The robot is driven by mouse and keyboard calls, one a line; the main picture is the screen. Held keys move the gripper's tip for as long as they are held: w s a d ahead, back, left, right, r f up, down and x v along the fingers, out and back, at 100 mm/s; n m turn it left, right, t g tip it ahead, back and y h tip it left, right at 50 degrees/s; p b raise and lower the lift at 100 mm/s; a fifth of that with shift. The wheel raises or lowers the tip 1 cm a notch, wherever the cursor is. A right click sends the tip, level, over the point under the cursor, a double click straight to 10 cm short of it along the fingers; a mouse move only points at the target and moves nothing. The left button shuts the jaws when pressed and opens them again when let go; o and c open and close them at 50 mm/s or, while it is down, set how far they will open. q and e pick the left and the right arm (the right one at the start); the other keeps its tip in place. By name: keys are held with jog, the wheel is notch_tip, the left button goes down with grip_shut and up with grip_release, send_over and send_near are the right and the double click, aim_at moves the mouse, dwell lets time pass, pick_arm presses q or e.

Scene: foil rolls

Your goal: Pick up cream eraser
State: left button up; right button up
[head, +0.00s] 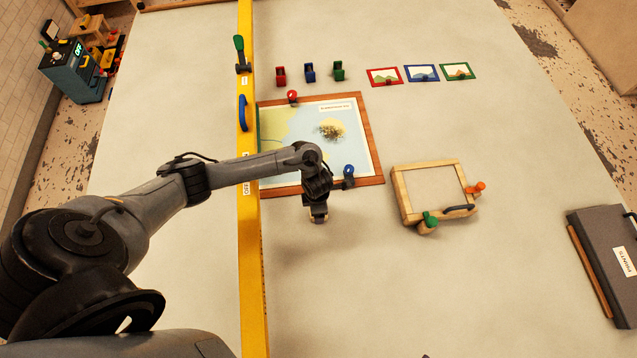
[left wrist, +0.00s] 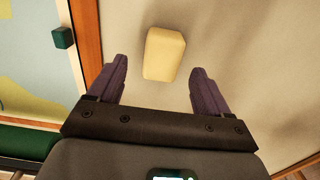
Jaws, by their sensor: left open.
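The cream eraser (left wrist: 164,54) is a pale block with rounded edges on the grey table in the left wrist view. My left gripper (left wrist: 158,72) is open, with its two dark purple fingers apart. The eraser shows between and just beyond the fingertips, and no finger visibly touches it. In the head view my left gripper (head: 318,214) points down over the table, just below the framed map's lower edge. There the eraser is mostly hidden by the gripper. My right gripper is not in view.
A wood-framed map (head: 300,128) lies beside the gripper. A yellow beam (head: 254,290) runs under my left arm. A wooden frame (head: 403,195) with coloured knobs lies to the right. Small blocks (head: 310,72) and pictures (head: 421,73) sit farther back. The front table is clear.

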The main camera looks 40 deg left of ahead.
pick_arm(q)
jog(key=shift+s+f, duration=0.1)
jog(key=shift+f, duration=2.05)
jog(key=c, duration=1.1)
